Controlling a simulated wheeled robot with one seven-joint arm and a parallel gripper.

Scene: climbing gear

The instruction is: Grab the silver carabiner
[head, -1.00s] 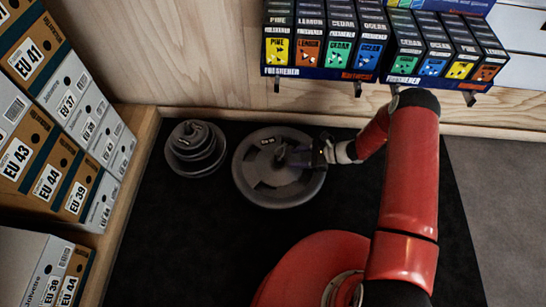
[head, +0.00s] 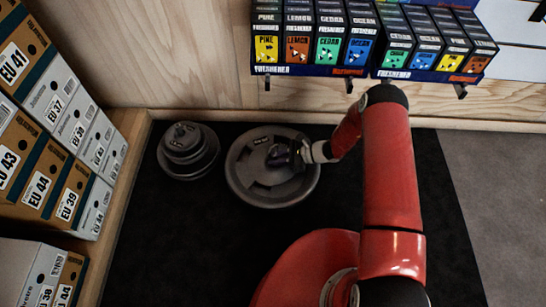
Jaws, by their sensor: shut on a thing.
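My gripper (head: 279,157) is over the middle of a wide, round grey disc (head: 250,187) on the black floor mat. Its jaws are shut on a small, dark-looking thing at the disc's centre. The thing is mostly hidden by the jaws and too small to identify. I cannot make out a silver carabiner anywhere. I cannot tell whether the held thing touches the disc.
A stack of grey round plates (head: 188,150) stands left of the disc. Shoe boxes (head: 70,180) fill a wooden shelf on the left. A display of freshener boxes (head: 360,45) overhangs at the back wall. The black mat (head: 185,240) is clear in front.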

